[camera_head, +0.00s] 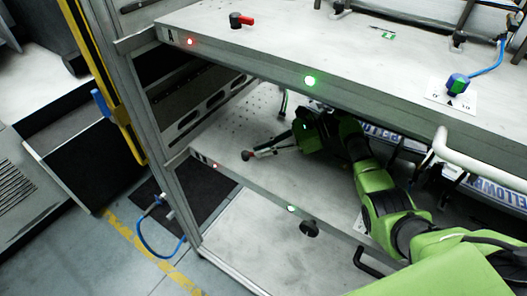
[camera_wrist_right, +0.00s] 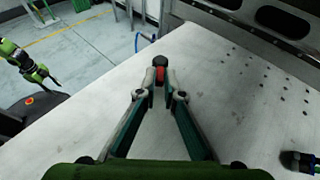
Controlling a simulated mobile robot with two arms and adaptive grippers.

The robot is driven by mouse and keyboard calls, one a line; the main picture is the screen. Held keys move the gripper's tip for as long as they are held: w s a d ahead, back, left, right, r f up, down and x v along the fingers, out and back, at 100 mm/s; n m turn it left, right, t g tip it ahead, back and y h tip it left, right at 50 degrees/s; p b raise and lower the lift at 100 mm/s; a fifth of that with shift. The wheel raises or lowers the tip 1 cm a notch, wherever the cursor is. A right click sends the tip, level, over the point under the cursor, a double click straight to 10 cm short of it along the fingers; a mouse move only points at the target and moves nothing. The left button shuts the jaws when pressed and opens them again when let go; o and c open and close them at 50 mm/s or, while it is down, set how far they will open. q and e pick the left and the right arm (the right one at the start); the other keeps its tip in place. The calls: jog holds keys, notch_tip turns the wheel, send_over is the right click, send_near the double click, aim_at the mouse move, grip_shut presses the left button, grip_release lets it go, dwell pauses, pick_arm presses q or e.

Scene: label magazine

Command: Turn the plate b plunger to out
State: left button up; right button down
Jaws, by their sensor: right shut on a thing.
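The plunger is a small black knob with a red part (camera_head: 246,155) on the lower shelf (camera_head: 285,178), near its left end. In the right wrist view, the plunger (camera_wrist_right: 160,70) sits between the converging fingertips. My right gripper (camera_head: 253,154) reaches in from the right under the upper shelf and is shut on the plunger. It also shows in the right wrist view (camera_wrist_right: 160,90). The fingers hide part of the plunger. My left gripper (camera_wrist_right: 50,78) seems to be the small dark tip of a green arm at the left of that view; its fingers are too small to read.
The upper shelf (camera_head: 330,50), marked A, lies over my right arm and carries another black knob with a red lever (camera_head: 240,20). A blue and green knob (camera_head: 457,84) sits at its right. A white rail (camera_head: 470,160) juts out at the right. The lower shelf's left part is mostly clear.

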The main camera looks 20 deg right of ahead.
jog(key=c, duration=2.2)
grip_release()
jog(key=shift+o, duration=0.2)
jog(key=shift+r, duration=0.1)
notch_tip(320, 180, up, 10)
